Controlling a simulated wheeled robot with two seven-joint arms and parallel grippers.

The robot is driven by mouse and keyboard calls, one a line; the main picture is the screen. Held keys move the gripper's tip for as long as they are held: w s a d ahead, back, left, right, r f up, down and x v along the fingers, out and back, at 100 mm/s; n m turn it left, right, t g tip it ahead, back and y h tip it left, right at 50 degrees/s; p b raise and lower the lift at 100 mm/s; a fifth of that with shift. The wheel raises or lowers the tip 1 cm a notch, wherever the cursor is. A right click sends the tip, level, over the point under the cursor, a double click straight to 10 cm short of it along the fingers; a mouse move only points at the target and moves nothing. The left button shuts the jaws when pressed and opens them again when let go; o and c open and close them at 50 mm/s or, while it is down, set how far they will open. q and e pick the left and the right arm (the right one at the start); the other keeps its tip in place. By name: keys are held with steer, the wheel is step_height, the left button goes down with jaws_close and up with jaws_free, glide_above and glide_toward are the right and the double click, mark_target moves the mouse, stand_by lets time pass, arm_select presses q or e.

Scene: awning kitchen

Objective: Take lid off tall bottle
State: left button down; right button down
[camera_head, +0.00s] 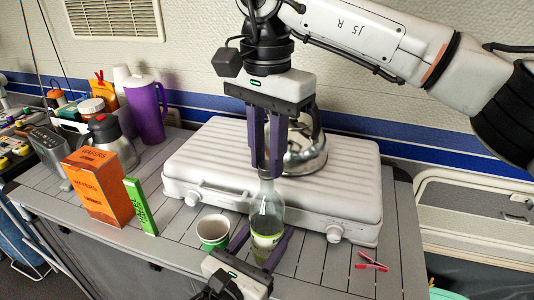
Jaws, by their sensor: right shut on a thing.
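The tall bottle (266,212) is clear glass with a pale label and stands upright at the front of the table, before the white case. My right gripper (266,172) comes down from above. Its purple fingers are closed at the top of the bottle's neck. The lid is hidden between these fingers, and I cannot see whether it is still seated on the neck. My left gripper (262,238) comes in low from the front. Its purple fingers lie on either side of the bottle's lower body; whether they press on the glass is unclear.
A paper cup (213,232) stands close left of the bottle. The white case (200,160) and a steel kettle (306,155) are behind. An orange box (98,187) and green box (140,206) stand left. A red clip (372,262) lies right on otherwise clear slats.

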mark_target(267, 165)
steer(key=n, duration=0.4)
steer(key=shift+n, duration=0.3)
steer(key=n, duration=0.4)
steer(key=shift+r, duration=0.1)
steer(key=shift+r, duration=1.05)
steer(key=shift+r, duration=2)
arm_select(q)
steer(key=c, duration=0.7)
jaws_free()
